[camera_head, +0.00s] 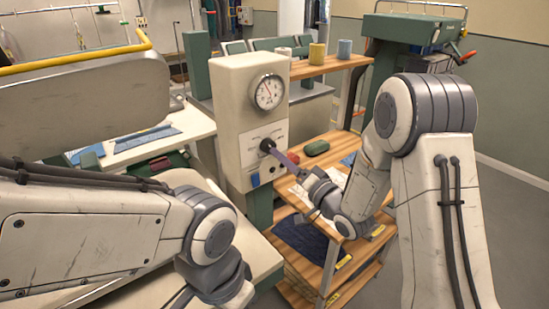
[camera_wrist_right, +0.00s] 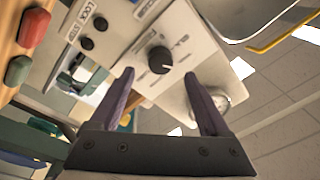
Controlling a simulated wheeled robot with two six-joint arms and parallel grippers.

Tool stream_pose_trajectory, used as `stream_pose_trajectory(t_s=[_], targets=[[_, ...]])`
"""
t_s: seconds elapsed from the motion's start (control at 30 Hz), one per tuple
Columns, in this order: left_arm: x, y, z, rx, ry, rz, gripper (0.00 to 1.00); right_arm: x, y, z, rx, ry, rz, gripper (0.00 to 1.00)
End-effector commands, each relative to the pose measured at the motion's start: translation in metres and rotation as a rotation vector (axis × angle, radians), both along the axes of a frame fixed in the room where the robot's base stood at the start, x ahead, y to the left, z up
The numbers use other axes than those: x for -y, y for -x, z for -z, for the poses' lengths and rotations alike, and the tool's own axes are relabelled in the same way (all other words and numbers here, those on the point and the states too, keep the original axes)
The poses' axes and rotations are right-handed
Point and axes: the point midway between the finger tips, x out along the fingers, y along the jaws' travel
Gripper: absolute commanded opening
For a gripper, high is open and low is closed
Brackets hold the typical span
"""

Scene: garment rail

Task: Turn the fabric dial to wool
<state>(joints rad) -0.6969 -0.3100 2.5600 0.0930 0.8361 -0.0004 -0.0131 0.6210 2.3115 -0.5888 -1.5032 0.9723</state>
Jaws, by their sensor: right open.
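The fabric dial is a round black knob (camera_head: 267,145) on the white panel of a cream control box (camera_head: 229,105). It also shows in the right wrist view (camera_wrist_right: 160,59), with a white pointer mark toward its lower right. The labels around it are too small to read. My right gripper (camera_head: 275,154) is in front of the panel, its purple-grey fingers toward the knob. In the wrist view the right gripper (camera_wrist_right: 160,76) is open, fingertips on either side of the knob and apart from it. My left arm shows, but its gripper does not.
A round gauge (camera_head: 268,92) sits above the panel. A green block (camera_head: 317,148) and a red one (camera_head: 293,158) lie on the wooden shelf beside the box. Black buttons (camera_wrist_right: 101,24) are near the dial. Cups (camera_head: 317,54) stand on the upper shelf.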

Motion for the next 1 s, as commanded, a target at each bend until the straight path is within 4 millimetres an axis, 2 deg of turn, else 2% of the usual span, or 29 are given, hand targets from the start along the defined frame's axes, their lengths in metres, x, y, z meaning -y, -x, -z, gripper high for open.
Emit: stream_pose_trajectory(t_s=[0.03, 0.2, 0.47, 0.8, 0.87, 1.0], targets=[[0.000, 0.000, 0.007, 0.000, 0.000, 0.000, 0.00, 0.007, 0.009, 0.004, 0.001, 0.000, 0.002, 0.80], [0.000, 0.000, 0.016, 0.000, 0.000, 0.000, 0.00, 0.023, 0.033, 0.007, -0.001, 0.000, 0.001, 0.80], [0.000, 0.000, 0.019, 0.000, 0.000, 0.000, 0.00, 0.032, 0.048, 0.007, 0.000, 0.000, -0.001, 0.80], [0.000, 0.000, 0.018, 0.000, 0.000, 0.000, 0.00, 0.028, 0.047, 0.008, -0.008, 0.027, 0.000, 0.80], [0.000, 0.000, 0.018, 0.000, 0.000, 0.000, 0.00, 0.023, 0.047, 0.010, -0.021, 0.073, 0.003, 0.80], [0.000, 0.000, 0.018, 0.000, 0.000, 0.000, 0.00, 0.005, 0.047, 0.025, -0.090, 0.282, 0.023, 0.80]])
